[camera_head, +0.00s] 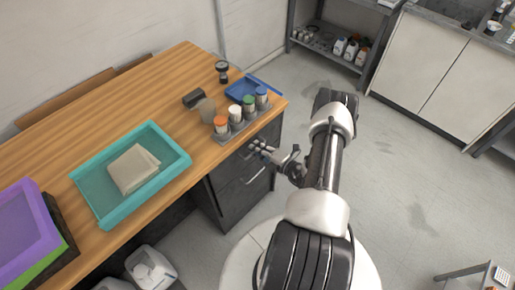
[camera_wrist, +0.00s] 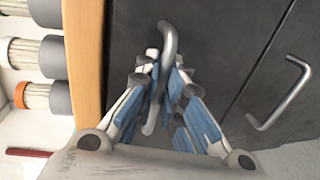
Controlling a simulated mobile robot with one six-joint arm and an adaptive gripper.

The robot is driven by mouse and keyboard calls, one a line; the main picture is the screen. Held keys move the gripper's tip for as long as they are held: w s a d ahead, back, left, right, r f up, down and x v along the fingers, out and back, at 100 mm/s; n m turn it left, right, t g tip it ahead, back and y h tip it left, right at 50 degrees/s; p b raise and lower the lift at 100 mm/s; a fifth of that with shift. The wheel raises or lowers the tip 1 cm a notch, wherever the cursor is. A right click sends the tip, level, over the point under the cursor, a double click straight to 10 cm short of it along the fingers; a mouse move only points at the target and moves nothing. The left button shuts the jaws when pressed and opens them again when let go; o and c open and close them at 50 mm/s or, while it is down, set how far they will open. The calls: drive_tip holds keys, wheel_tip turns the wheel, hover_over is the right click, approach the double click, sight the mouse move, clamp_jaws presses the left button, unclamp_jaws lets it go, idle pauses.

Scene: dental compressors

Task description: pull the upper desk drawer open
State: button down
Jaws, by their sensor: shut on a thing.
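The desk's dark drawer unit stands under the right end of the wooden desktop (camera_head: 180,100). The upper drawer (camera_wrist: 215,35) has a curved metal handle (camera_wrist: 168,42). My gripper (camera_wrist: 163,85) is shut on this handle, with its fingers on both sides of the bar. The head view shows my gripper (camera_head: 262,150) at the drawer front from the right. The drawer front looks close to flush with the cabinet. The lower drawer has its own metal handle (camera_wrist: 290,95), clear of my fingers, also seen in the head view (camera_head: 254,175).
A grey rack (camera_head: 236,132) of capped jars stands at the desk edge above the drawer. A blue tray (camera_head: 238,91), a teal tray (camera_head: 84,184) with a folded cloth and a purple bin (camera_head: 25,235) are on the desk. Open floor (camera_head: 400,180) lies to the right.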

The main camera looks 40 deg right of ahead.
idle(0.5)
drive_tip(key=f+v, duration=0.2)
drive_tip(key=v, duration=0.9)
drive_tip(key=s+f+b+v, duration=0.1)
drive_tip(key=f+v, duration=0.1)
drive_tip(key=v, duration=1)
drive_tip(key=shift+s+d+f+b, duration=0.2)
drive_tip(key=shift+d+f+b, duration=0.05)
drive_tip(key=shift+f+b, duration=0.05)
drive_tip(key=c, duration=1.7)
unclamp_jaws()
drive_tip(key=v, duration=1.2)
